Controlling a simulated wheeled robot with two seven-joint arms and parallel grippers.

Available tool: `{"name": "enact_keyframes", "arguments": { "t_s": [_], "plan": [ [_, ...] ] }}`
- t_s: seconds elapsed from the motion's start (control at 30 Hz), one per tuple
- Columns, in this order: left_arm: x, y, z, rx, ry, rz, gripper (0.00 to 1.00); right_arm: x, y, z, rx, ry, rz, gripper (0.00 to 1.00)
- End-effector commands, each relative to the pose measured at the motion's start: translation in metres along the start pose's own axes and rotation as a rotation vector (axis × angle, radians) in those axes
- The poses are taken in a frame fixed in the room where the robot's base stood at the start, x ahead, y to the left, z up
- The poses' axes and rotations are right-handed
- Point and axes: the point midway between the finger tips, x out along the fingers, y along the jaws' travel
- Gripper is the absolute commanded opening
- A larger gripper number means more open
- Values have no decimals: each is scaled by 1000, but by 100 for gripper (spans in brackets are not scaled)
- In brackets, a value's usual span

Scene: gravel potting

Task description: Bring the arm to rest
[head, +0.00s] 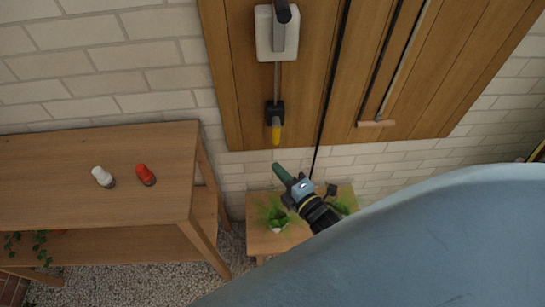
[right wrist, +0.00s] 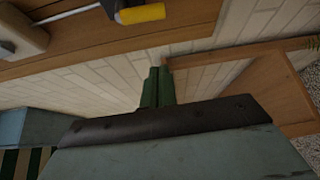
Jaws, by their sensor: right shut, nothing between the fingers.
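My right gripper (head: 282,173) has green fingers and is above the small wooden stool at the foot of the wall in the head view. In the right wrist view its two fingers (right wrist: 157,87) are together, with nothing held between them. The gripper is apart from the yellow-tipped tool that hangs on the wooden panel above it. My left gripper is in neither view.
A wooden table (head: 95,203) at left bears a white shaker (head: 103,177) and a red shaker (head: 146,175). The small stool (head: 258,241) carries potted plants (head: 273,213). The yellow-tipped tool (head: 276,134) hangs on the wooden panel (head: 235,95). Gravel covers the floor.

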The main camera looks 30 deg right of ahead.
Motion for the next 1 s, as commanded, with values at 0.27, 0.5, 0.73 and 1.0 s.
{"name": "enact_keyframes", "arguments": {
  "t_s": [0.27, 0.5, 0.73, 1.0],
  "plan": [
    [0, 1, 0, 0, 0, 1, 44, -5, 0, 0, 0, 0, 1, 0],
    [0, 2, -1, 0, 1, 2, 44, -5, 0, 0, 1, 0, 0, 0],
    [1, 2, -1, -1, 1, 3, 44, -8, -18, -2, 55, -2, -47, 0],
    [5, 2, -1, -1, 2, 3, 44, -71, -172, -26, 553, -125, -489, 0]
  ]
}}
